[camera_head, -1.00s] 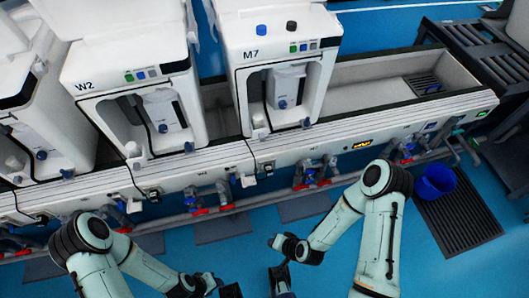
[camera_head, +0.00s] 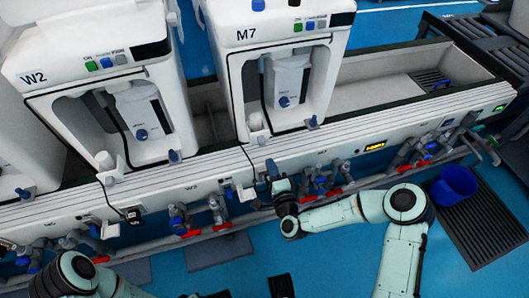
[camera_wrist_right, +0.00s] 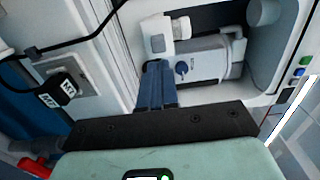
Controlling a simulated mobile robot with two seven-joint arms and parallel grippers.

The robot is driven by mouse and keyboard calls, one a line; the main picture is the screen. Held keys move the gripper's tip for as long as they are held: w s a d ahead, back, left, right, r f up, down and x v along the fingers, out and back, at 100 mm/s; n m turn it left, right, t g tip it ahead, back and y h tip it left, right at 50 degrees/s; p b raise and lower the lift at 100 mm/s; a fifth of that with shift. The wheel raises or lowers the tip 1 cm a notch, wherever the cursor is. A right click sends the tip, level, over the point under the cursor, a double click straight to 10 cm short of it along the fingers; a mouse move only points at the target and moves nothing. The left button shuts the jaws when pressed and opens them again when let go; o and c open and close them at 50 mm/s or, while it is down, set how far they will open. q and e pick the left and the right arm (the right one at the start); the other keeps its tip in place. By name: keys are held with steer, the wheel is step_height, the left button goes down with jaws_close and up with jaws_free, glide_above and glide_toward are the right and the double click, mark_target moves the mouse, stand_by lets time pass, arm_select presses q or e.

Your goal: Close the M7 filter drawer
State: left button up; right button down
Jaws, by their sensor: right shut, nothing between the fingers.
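The M7 machine (camera_head: 285,40) is a white dispenser with an open front bay. A grey-white filter unit (camera_head: 288,82) with a blue knob sits in the bay; I cannot tell how far its drawer stands out. In the right wrist view the filter unit (camera_wrist_right: 212,58) lies just beyond my fingers, its blue knob to the right of them. My right gripper (camera_head: 276,172) is shut and empty, below M7 at the bench's front edge. In the wrist view its fingers (camera_wrist_right: 157,70) point toward the bay, near a white tap part (camera_wrist_right: 155,38). My left gripper is out of view.
The W2 machine (camera_head: 95,65) stands left of M7. An empty trough (camera_head: 385,85) runs to the right. Pipes with red and blue valves (camera_head: 320,182) line the bench front. A blue bucket (camera_head: 453,186) stands on a floor grate. A black cable hangs by the W2 machine.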

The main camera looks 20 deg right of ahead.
mark_target(262, 144)
steer(key=w+b, duration=0.1)
steer(key=w, duration=0.6)
steer(key=shift+a+b, duration=0.1)
steer(key=shift+b, duration=0.3)
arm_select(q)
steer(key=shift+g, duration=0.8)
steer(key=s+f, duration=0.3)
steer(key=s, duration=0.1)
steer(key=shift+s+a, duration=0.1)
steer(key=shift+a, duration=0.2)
arm_select(e)
steer(key=shift+s, duration=0.1)
